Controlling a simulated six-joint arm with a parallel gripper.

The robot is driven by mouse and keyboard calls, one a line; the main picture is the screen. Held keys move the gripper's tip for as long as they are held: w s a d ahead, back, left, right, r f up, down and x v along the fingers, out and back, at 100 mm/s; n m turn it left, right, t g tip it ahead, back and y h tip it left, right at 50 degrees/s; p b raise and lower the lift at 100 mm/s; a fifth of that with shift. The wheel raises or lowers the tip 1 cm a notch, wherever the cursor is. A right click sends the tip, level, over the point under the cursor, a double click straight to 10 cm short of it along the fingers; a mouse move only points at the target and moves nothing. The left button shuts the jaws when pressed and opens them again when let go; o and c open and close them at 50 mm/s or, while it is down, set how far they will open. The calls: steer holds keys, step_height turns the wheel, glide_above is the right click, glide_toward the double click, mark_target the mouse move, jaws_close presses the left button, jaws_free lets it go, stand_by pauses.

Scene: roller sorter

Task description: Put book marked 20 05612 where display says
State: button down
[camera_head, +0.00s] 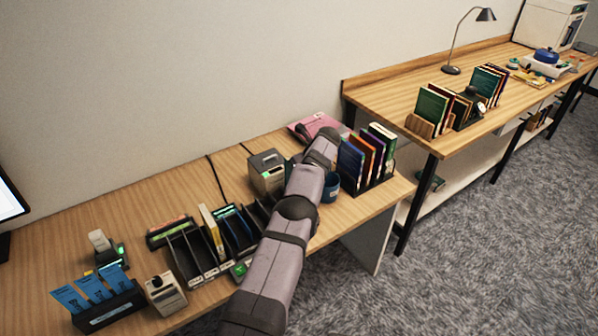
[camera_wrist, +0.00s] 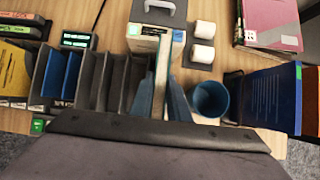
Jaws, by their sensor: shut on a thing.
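My gripper (camera_wrist: 163,98) is shut on a thin upright book (camera_wrist: 162,70) with pale page edges and blue sides, seen edge-on in the wrist view. Its mark cannot be read, so I cannot tell if it is 20 05612. The book is over or beside the right end of the dark slotted sorter (camera_wrist: 117,68); I cannot tell whether it touches it. In the head view my arm hides the gripper and book. The sorter (camera_head: 180,262) holds a few books in its left and middle slots. A small display with green text (camera_wrist: 76,40) stands behind it, unreadable here.
A blue mug (camera_wrist: 209,98) stands close right of the held book. A grey-topped box (camera_head: 266,172) is behind. A rack of coloured books (camera_head: 378,178) stands at the table's right end. A pink folder (camera_head: 312,124) lies behind. A card holder (camera_head: 108,308) is front left.

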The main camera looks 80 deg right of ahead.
steer(key=shift+f, duration=0.1)
steer(key=c, duration=1.6)
jaws_free()
steer(key=shift+f, duration=0.15)
steer(key=shift+b+v, duration=1.45)
steer(key=shift+v, duration=2.35)
